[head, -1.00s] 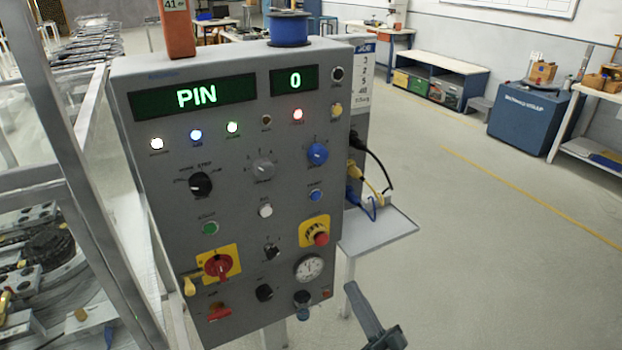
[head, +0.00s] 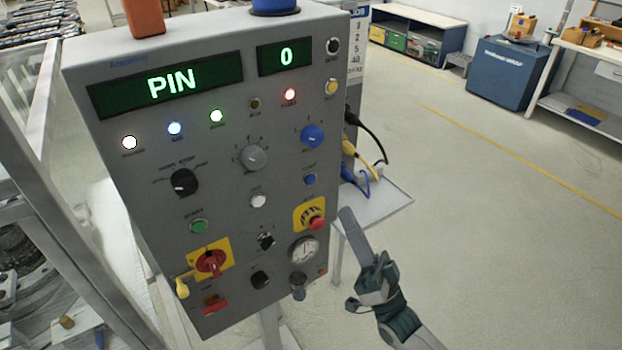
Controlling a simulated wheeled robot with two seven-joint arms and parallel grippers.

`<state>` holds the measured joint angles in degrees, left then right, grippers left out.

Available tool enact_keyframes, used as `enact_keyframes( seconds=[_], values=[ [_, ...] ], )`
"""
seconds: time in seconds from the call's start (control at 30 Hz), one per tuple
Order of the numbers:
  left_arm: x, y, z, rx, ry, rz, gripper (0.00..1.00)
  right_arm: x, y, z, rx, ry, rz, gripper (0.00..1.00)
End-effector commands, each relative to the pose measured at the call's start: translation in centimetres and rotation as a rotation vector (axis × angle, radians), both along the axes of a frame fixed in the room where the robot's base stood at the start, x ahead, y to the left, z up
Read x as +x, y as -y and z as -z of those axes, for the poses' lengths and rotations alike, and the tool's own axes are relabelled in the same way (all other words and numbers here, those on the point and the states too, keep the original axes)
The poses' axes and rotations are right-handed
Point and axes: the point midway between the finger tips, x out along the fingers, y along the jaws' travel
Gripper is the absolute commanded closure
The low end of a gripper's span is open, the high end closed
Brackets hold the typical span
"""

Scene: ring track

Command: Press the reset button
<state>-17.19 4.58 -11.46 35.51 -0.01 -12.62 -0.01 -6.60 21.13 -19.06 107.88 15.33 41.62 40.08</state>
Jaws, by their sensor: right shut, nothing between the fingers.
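The grey control panel (head: 150,240) stands on the left and centre, facing me, with small labels that I cannot read clearly. Its buttons include a blue one (head: 309,179) at the right, a white one (head: 258,201) and a green one (head: 198,226). I cannot tell from the labels which is reset. My right gripper (head: 347,214) is shut and empty, fingers pointing up, to the right of the panel's lower part. It appears apart from the panel and touches no button. My left gripper is not in view.
A red mushroom button (head: 317,223) on a yellow plate sits below the blue button. A small side shelf (head: 385,205) with cables stands right of the panel. A metal frame (head: 60,250) stands at left. The floor at right is clear.

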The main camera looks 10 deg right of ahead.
Motion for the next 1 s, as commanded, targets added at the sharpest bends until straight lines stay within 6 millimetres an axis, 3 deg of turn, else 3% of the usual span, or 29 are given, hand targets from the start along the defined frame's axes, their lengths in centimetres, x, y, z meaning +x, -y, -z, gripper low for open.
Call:
enact_keyframes(
  seconds=[0.27, 0.8, 1.0],
  values=[
    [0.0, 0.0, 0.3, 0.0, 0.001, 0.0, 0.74, 1.2, -0.4, 0.1, 0.0, 0.001, 0.001, 1.0],
    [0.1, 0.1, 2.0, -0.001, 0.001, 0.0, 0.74, 6.7, -2.4, 0.2, 0.0, 0.002, 0.001, 1.0],
    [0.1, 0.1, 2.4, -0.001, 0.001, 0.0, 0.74, 7.9, -2.9, 0.1, 0.0, 0.0, 0.0, 1.0]
  ],
)
